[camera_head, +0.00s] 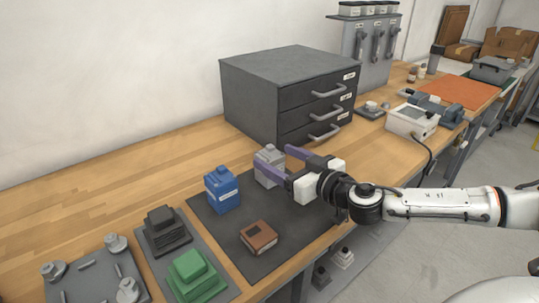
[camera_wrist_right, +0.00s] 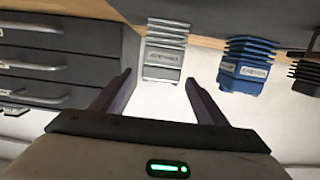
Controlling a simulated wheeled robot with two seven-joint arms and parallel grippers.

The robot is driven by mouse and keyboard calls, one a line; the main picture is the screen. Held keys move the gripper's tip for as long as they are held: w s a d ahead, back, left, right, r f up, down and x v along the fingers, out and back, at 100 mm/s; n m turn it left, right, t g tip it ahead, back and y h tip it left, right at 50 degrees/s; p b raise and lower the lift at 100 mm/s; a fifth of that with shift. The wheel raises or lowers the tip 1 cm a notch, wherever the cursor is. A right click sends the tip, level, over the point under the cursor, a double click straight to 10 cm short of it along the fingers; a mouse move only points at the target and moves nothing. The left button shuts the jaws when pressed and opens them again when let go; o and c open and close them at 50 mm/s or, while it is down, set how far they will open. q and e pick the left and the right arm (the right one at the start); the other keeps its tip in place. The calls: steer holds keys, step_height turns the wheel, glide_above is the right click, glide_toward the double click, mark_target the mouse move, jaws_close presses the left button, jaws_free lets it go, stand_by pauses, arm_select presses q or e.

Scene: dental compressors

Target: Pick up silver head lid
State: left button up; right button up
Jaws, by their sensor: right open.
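The silver head lid (camera_head: 267,158) is a small light-grey ribbed block standing on the dark mat (camera_head: 292,226), right of the blue head (camera_head: 222,190). My right gripper (camera_head: 274,158) comes in from the right, open, with its purple fingers pointing at the silver lid. The near finger hides part of the lid. In the right wrist view the silver lid (camera_wrist_right: 164,50) lies straight ahead, lined up with the gap between the two fingertips (camera_wrist_right: 158,76). Contact with either finger does not show. My left gripper is not in view.
A grey drawer cabinet (camera_head: 290,85) stands close behind the fingers. A brown block (camera_head: 258,237) lies on the mat's front part. A green block (camera_head: 194,275) and a dark ribbed block (camera_head: 165,232) sit on a grey tray to the left.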

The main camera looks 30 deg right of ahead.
mark_target(271, 155)
steer(key=shift+w+a+f+p, duration=0.1)
steer(key=shift+w+f+p, duration=0.15)
steer(key=shift+w, duration=0.75)
steer(key=shift+w+a+f+p, duration=0.1)
steer(key=shift+w+p, duration=0.2)
steer(key=shift+w, duration=0.65)
steer(key=c, duration=1.2)
